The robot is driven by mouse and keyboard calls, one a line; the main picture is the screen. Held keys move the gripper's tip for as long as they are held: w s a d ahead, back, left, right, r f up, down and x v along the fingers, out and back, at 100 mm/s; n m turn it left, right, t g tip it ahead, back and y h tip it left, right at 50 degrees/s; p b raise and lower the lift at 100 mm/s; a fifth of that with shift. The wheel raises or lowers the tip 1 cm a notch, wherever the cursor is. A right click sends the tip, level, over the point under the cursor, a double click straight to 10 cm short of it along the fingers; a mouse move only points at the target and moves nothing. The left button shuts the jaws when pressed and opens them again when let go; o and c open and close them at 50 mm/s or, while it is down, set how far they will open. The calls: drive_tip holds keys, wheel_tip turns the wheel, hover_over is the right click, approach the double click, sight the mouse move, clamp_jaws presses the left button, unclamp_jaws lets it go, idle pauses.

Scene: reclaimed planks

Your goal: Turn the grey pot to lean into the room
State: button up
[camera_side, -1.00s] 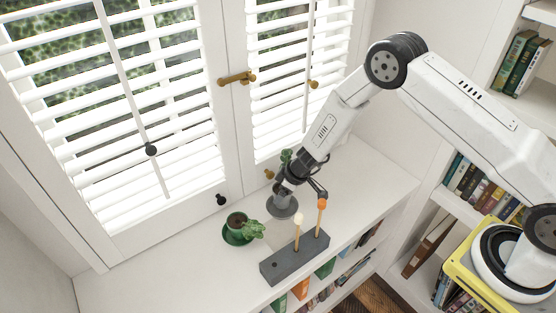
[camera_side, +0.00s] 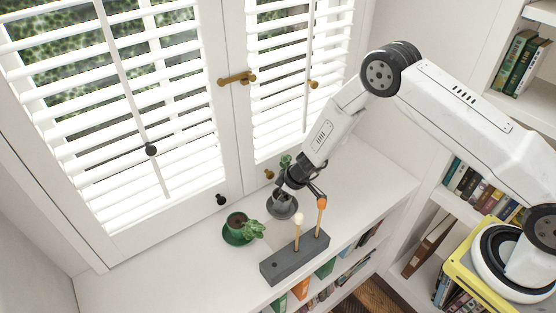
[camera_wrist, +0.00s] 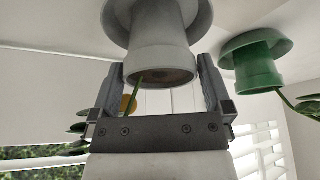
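The grey pot (camera_side: 282,198) stands upright on a grey saucer (camera_side: 284,212) on the white shelf by the window. Its green leaves (camera_side: 285,161) show on the window side, behind my gripper. My gripper (camera_side: 300,190) is low over this pot and partly hides it. In the wrist view the grey pot (camera_wrist: 160,62) fills the space between the two fingers of my gripper (camera_wrist: 160,75), one on each side of its rim. The fingers look open, with little or no gap at the rim; firm contact cannot be made out.
A green pot (camera_side: 237,221) with a plant stands on a green saucer to the left. A dark grey block (camera_side: 294,259) holds two sticks in front, one white-tipped (camera_side: 299,219), one orange-tipped (camera_side: 321,202) close to my gripper. The shuttered window (camera_side: 110,110) is behind. The shelf's left part is clear.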

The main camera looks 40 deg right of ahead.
drive_tip(key=shift+r, duration=0.1)
drive_tip(key=v, duration=0.7)
drive_tip(key=shift+s+r, duration=0.15)
drive_tip(key=shift+r, duration=0.1)
drive_tip(key=shift+d+r, duration=0.1)
drive_tip(key=shift+d, duration=0.05)
drive_tip(key=s+d+r+m+h, duration=0.1)
drive_tip(key=s+d+r+m, duration=0.2)
drive_tip(key=s+r, duration=0.6)
drive_tip(key=s+d+r+m+g+h, duration=0.1)
drive_tip(key=s+d+r+m, duration=0.2)
drive_tip(key=s+r, duration=0.6)
drive_tip(key=shift+s+d+r+m+h, duration=0.3)
drive_tip(key=shift+s+d+r, duration=0.1)
drive_tip(key=shift+s, duration=1)
drive_tip(key=shift+w, duration=0.1)
